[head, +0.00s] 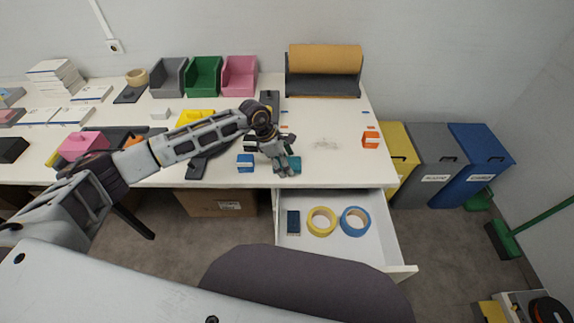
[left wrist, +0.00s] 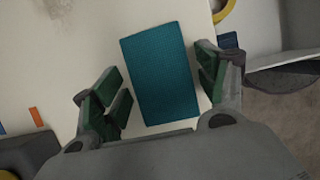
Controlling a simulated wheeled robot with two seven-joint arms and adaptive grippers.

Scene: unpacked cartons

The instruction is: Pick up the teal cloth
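The teal cloth (left wrist: 160,75) is a flat rectangle on the white table in the left wrist view. It lies between the two spread, green-padded fingers of my left gripper (left wrist: 162,90), with a gap to the left finger and a smaller one to the right finger. In the head view my left gripper (head: 284,166) is over the table's front edge, and only a bit of the teal cloth (head: 295,163) shows beside it. The gripper is open and appears empty; its height above the cloth is hard to tell. My right gripper is not in view.
An open drawer (head: 385,245) below the table edge holds a yellow tape roll (head: 321,221), a blue tape roll (head: 356,221) and a dark box (head: 293,222). A blue box (head: 245,163) stands left of the gripper. An orange box (head: 371,139) is at right, with clear tabletop between.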

